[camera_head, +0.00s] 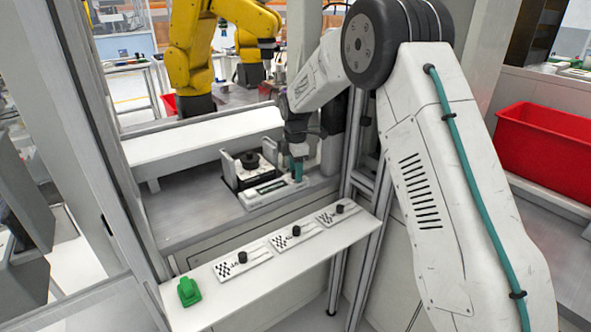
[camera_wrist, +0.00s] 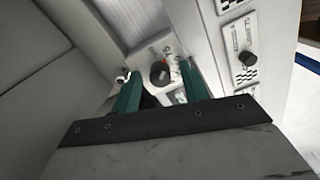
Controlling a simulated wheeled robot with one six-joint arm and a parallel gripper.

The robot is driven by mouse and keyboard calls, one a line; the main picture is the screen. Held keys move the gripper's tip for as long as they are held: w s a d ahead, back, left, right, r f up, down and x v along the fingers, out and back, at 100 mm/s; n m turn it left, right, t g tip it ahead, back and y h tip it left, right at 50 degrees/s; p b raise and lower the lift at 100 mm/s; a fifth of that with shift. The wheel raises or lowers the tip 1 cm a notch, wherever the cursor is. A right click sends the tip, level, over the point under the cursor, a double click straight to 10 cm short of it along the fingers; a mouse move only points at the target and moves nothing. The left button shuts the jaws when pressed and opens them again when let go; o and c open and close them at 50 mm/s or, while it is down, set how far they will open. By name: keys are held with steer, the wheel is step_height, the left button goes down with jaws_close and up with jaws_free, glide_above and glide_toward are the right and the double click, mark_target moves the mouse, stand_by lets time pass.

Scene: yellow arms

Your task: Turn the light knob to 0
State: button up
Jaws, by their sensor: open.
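Three small white panels, each with a black knob, sit in a row on a white shelf: the left knob (camera_head: 242,257), the middle knob (camera_head: 296,231) and the right knob (camera_head: 340,208). I cannot read their labels, so which is the light knob is unclear. My gripper (camera_head: 297,170) hangs at the bench behind the shelf, near the right end of a white device. In the wrist view its teal fingers (camera_wrist: 159,70) are apart, with a round black knob (camera_wrist: 160,73) showing beyond the gap. Another black knob (camera_wrist: 247,58) on a panel is at the right.
A white device with a small display (camera_head: 268,188) lies on the bench, with a black round part (camera_head: 250,160) behind it. A green object (camera_head: 188,291) sits at the shelf's left end. A metal post stands right of my gripper. A red bin (camera_head: 545,150) is far right.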

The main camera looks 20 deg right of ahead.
jaws_close()
steer(key=shift+m, duration=0.4)
steer(key=m, duration=0.3)
steer(key=shift+m, duration=0.4)
steer(key=m, duration=0.5)
steer(key=shift+m, duration=0.3)
steer(key=m, duration=0.7)
steer(key=shift+r, duration=0.1)
steer(key=m, duration=0.6)
steer(key=shift+w+m, duration=0.1)
steer(key=shift+m, duration=0.2)
